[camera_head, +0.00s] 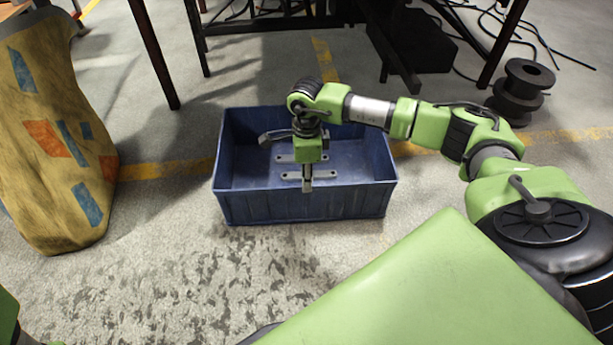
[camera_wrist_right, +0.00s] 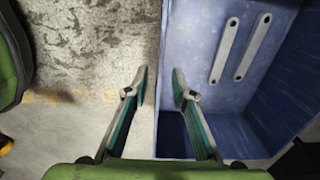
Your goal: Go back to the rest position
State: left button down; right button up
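Two flat galvanized brackets, one upper (camera_head: 300,158) and one lower (camera_head: 322,175), lie side by side on the floor of a blue bin (camera_head: 305,208). Both brackets also show in the right wrist view, the left one (camera_wrist_right: 224,51) and the right one (camera_wrist_right: 252,47). My right gripper (camera_head: 307,184) points down over the bin in the head view. In the right wrist view its fingers (camera_wrist_right: 159,82) are apart with nothing between them, above the bin's wall. The brackets lie apart from the fingers. My left gripper is not in view.
A patterned sack-like object (camera_head: 50,140) stands left of the bin. A black spool (camera_head: 520,92) stands at the back right, with loose cables near it. Dark table legs (camera_head: 155,55) rise behind the bin. The grey floor in front of the bin is clear.

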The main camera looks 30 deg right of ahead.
jog(key=shift+r, duration=1.05)
